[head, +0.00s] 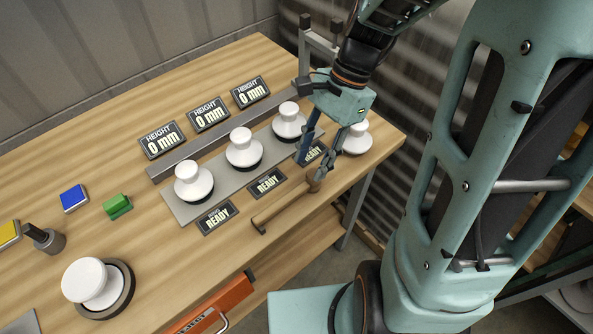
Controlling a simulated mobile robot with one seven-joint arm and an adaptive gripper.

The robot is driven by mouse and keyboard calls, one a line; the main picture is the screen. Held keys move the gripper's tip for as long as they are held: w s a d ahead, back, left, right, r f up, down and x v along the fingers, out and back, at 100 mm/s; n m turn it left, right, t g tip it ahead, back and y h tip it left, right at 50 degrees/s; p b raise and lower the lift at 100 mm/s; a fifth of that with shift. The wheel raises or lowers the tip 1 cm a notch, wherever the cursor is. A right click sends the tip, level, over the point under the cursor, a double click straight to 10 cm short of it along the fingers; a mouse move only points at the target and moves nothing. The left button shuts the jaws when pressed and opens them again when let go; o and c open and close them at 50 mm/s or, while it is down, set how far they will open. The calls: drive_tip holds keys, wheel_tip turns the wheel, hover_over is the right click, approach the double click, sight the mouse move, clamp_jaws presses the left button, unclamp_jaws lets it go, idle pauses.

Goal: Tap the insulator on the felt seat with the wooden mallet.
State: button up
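A white insulator (88,281) sits on a dark grey round seat (128,299) at the lower left, apparently the felt seat. The insulator looks off-centre on the ring. The wooden mallet (285,207) lies near the table's front edge, slanting from lower left to upper right. My gripper (312,167) is above the mallet's upper right end, pointing down. Its fingers are spread, one on the left and one on the right, with nothing visibly held. I cannot tell whether the right finger touches the mallet.
Several white insulators, including one at the middle (243,148), stand on or beside a metal plate (218,181) with READY signs and height displays (209,115). An orange drawer (215,304) is below the edge.

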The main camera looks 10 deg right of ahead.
sight(299, 188)
drive_tip(key=x, duration=0.9)
drive_tip(key=shift+a+f, duration=0.2)
drive_tip(key=shift+f, duration=0.1)
drive_tip(key=shift+w, duration=0.1)
clamp_jaws()
